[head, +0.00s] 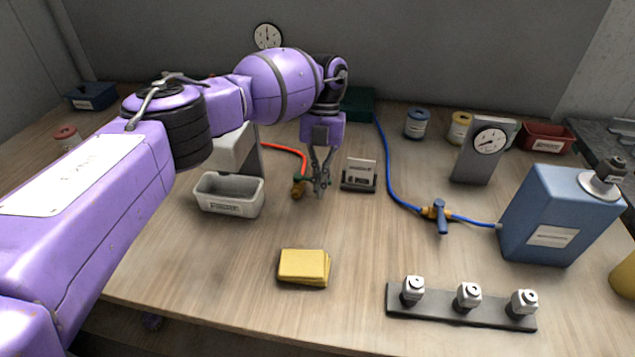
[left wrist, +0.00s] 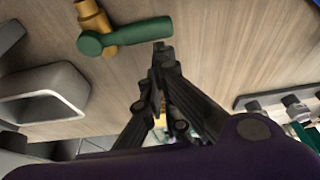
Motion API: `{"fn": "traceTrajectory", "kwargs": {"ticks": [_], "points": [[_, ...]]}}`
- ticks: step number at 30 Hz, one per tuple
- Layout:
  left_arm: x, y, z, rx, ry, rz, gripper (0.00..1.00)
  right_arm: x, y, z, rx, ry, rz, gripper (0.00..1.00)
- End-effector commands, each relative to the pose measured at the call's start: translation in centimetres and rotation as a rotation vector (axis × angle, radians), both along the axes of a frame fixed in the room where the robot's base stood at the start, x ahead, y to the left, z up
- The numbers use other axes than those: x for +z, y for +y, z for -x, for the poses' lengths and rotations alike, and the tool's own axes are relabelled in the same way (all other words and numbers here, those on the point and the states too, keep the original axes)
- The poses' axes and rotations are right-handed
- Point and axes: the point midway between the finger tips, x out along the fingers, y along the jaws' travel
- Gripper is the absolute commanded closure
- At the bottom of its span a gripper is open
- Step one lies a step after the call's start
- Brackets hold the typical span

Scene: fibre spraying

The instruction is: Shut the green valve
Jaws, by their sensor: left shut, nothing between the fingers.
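The green valve has a brass body (head: 297,190) and a green handle (left wrist: 130,35). It sits on the orange hose, left of the middle of the table. In the left wrist view the handle lies roughly crosswise to the brass body (left wrist: 97,22). My left gripper (head: 320,188) points down just right of the valve in the head view, its fingers shut and empty. In the left wrist view the fingertips (left wrist: 160,50) are close to the handle's free end; I cannot tell whether they touch. In the head view the gripper partly hides the handle. My right gripper is not in view.
A pale bin (head: 229,200) stands left of the valve and a small card stand (head: 359,176) to its right. A blue-handled valve (head: 439,215) sits on the blue hose farther right. Yellow cloths (head: 303,267) lie in front, with bare table between.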

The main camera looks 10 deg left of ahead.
Motion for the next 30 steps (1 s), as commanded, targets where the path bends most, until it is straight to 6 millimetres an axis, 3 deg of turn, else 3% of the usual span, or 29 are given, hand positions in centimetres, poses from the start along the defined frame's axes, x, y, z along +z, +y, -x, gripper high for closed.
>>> {"fn": "traceTrajectory", "kwargs": {"ticks": [20,30], "points": [[0.6,-0.1,-0.4,0.016,-0.002,0.0,1.0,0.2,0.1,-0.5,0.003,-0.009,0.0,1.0],[7.0,-0.2,-2.6,0.017,-0.004,0.0,1.0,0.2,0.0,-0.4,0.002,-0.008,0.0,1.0]]}}
